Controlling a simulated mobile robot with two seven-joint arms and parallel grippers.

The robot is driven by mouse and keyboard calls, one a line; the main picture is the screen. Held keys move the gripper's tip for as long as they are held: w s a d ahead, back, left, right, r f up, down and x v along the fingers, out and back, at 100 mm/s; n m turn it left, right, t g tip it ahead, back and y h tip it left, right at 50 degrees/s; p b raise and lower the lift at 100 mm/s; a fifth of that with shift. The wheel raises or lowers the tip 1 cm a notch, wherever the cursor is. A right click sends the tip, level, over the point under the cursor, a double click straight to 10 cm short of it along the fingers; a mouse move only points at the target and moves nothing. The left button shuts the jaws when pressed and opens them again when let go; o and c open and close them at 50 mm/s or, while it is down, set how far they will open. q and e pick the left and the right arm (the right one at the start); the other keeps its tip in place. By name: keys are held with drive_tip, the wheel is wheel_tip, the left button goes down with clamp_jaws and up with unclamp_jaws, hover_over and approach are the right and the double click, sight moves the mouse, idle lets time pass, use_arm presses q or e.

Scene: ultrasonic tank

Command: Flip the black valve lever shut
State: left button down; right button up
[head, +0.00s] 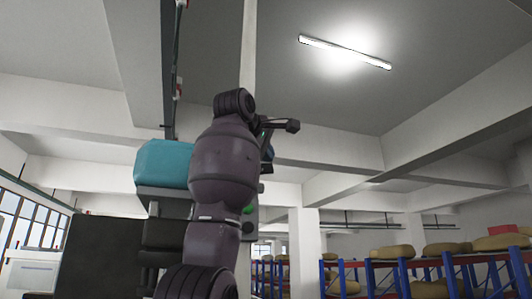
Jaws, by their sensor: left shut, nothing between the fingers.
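My left arm rises through the middle of the head view. Its left gripper (283,126) is a small dark shape at the upper right of the wrist, partly hidden by my own arm links. It is shut and empty. I cannot make out the black valve lever for certain; it is either out of view or hidden behind my arm. My right gripper is not in view.
A machine with a teal top (163,164) stands behind my arm, with a green button (249,210) at its right side. A dark panel (100,258) is at lower left. Blue racks (402,275) with tan sacks (393,252) stand at right. Upper right is open air.

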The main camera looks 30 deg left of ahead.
use_arm(q)
drive_tip(key=shift+g, duration=0.3)
idle(0.8)
drive_tip(key=shift+w, duration=0.1)
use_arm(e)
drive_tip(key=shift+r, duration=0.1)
use_arm(q)
drive_tip(key=s+d+r+p, duration=0.1)
drive_tip(key=s+d+r, duration=0.1)
drive_tip(key=r, duration=0.3)
drive_tip(key=s+d+r, duration=0.2)
drive_tip(key=s+r, duration=0.2)
drive_tip(key=r, duration=0.2)
drive_tip(key=shift+d+p, duration=0.25)
drive_tip(key=shift+p, duration=0.1)
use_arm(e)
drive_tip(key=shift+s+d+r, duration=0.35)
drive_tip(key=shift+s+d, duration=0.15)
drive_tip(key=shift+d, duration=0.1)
use_arm(q)
drive_tip(key=shift+w+f, duration=0.1)
drive_tip(key=shift+w, duration=0.05)
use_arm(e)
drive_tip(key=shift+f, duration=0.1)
use_arm(q)
drive_tip(key=shift+m, duration=0.3)
